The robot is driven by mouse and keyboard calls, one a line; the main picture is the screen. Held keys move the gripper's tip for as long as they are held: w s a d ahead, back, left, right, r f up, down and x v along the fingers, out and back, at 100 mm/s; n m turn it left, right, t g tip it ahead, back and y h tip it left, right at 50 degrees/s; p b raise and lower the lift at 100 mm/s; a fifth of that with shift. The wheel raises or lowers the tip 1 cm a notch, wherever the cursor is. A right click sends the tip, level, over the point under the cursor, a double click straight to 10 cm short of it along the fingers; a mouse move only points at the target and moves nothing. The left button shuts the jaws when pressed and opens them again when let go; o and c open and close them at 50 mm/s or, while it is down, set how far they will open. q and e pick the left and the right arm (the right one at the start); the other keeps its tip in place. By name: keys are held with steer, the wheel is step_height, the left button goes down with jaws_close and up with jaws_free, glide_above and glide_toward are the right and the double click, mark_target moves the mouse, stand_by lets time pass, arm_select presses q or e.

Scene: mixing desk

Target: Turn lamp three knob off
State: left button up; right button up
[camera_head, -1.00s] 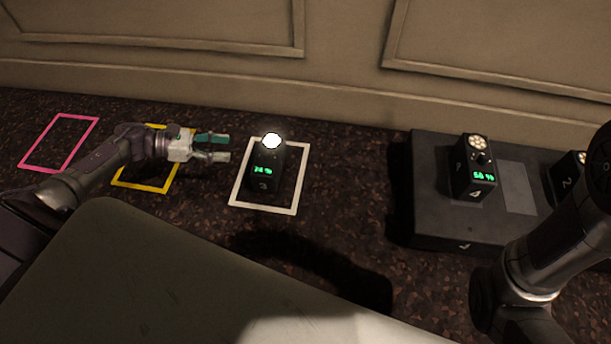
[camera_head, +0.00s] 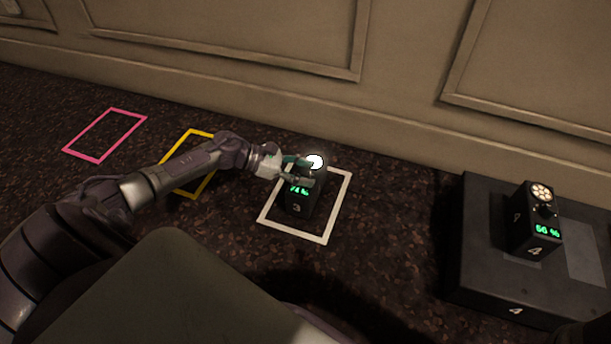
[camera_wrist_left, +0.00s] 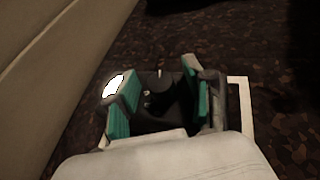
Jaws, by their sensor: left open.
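Lamp three (camera_head: 301,202) is a black box marked 3 standing inside the white outline on the carpet. Its round light (camera_head: 315,162) glows white, and its green display, partly covered, seems to read 74 %. My left gripper (camera_head: 307,172) is open at the top of the lamp, over the knob area. In the left wrist view, my left gripper's teal-padded fingers (camera_wrist_left: 155,105) stand on either side of a small dark knob (camera_wrist_left: 148,99) on the lamp's top. Whether a finger touches the knob cannot be told. My right gripper is not in view.
Lamp four (camera_head: 536,226), showing 56 %, stands on a low dark platform (camera_head: 480,235) at the right. Empty yellow (camera_head: 204,187) and pink (camera_head: 103,136) outlines lie to the left. The panelled wall (camera_head: 400,90) runs behind. Carpet between lamp three and the platform is clear.

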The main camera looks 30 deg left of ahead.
arm_select(q)
steer(key=shift+w+d, duration=0.1)
jaws_close()
stand_by(0.3)
